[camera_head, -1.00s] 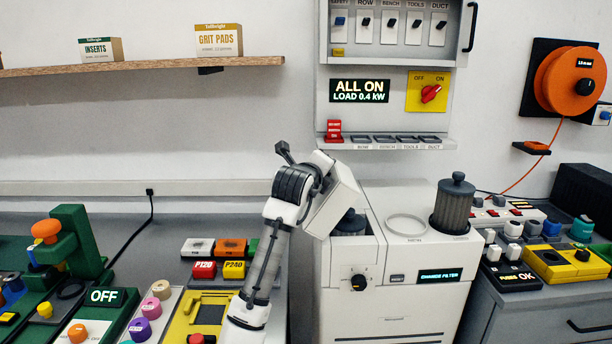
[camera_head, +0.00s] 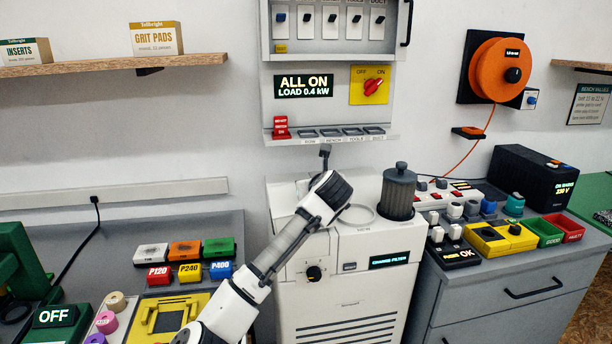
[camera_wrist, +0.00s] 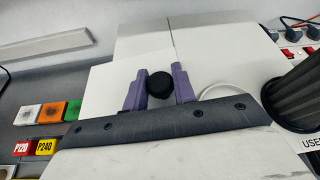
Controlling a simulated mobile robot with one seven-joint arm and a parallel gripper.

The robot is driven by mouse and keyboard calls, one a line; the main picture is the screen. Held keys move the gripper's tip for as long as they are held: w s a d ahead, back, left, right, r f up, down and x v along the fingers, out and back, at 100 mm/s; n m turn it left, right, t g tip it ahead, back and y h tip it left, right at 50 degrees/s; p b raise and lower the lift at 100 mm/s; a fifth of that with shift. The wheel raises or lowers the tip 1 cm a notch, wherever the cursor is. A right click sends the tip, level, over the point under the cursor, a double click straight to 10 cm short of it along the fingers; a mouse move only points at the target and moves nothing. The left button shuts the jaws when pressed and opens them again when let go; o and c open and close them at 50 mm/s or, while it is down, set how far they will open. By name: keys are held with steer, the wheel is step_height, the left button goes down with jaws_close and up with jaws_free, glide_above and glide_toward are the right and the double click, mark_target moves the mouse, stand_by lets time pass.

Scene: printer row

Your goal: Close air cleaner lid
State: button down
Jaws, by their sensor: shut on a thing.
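The white air cleaner (camera_head: 345,290) stands in the middle of the head view, with a "CHANGE FILTER" display (camera_head: 398,260) and a black dial on its front. Its lid shows in the wrist view as a white panel (camera_wrist: 105,85) with a black knob (camera_wrist: 160,85). The lid looks flat or nearly flat; my arm hides its front edge, so I cannot tell if any gap is left. My gripper (camera_wrist: 160,78) has its purple fingers on both sides of the knob, shut on it. In the head view my wrist hides the fingers.
A grey filter (camera_head: 399,192) stands upright on the cleaner's right side, near a white ring (camera_head: 357,215); it is close to my gripper in the wrist view. Coloured grit boxes (camera_head: 186,251) lie on the left bench. A control panel (camera_head: 330,75) hangs behind.

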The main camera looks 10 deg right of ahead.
steer(key=shift+d+f+m+y, duration=0.4)
steer(key=shift+d+f+m, duration=0.2)
steer(key=shift+f, duration=0.3)
steer(key=c, duration=1.2)
jaws_free()
steer(key=b+v, duration=0.3)
steer(key=v, duration=1.1)
steer(key=shift+w+d, duration=0.1)
